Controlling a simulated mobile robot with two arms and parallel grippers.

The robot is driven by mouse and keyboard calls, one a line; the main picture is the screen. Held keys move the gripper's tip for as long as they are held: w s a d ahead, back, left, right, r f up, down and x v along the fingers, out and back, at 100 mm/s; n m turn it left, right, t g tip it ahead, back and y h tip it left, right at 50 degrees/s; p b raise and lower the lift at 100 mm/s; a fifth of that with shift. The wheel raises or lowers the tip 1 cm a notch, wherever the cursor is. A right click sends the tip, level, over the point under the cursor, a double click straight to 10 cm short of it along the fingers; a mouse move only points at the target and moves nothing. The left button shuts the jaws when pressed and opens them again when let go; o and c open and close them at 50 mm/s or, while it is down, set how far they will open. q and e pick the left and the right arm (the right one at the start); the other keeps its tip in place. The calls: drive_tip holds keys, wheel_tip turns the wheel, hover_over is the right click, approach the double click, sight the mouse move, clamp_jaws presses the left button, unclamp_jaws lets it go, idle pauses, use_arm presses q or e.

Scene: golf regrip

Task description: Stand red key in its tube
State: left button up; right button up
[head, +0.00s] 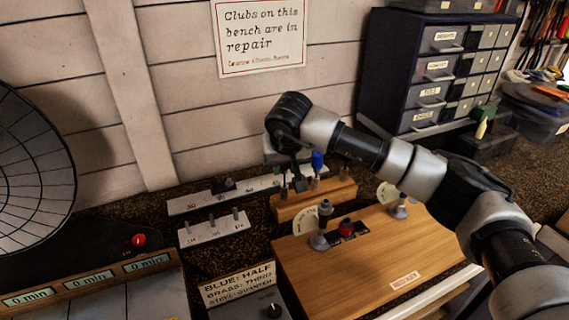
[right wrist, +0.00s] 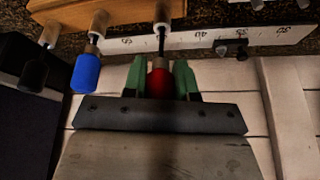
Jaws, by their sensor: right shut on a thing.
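The red key (right wrist: 159,84) is held between the green fingers of my right gripper (right wrist: 160,80), handle in the jaws. Its dark shaft points towards a pale tube (right wrist: 162,12) on the wooden rack; in the right wrist view shaft and tube line up, but I cannot tell how far in the tip is. In the head view my right gripper (head: 298,180) is over the rack (head: 312,201) and hides the red key. The blue key (head: 318,160) stands in the neighbouring tube and also shows in the right wrist view (right wrist: 87,73). My left gripper is out of view.
A black-handled key (right wrist: 35,72) stands beyond the blue one. A white numbered rail (head: 195,203) lies behind the rack. A wooden box (head: 375,255) with posts and a red knob (head: 346,226) is in front. A drawer cabinet (head: 440,65) stands at the back right.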

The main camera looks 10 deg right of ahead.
drive_tip(key=shift+f+b, duration=0.9)
drive_tip(key=shift+f, duration=0.3)
drive_tip(key=o, duration=1)
drive_tip(key=b+v, duration=0.2)
drive_tip(key=v, duration=0.9)
drive_tip(key=shift+w, duration=0.1)
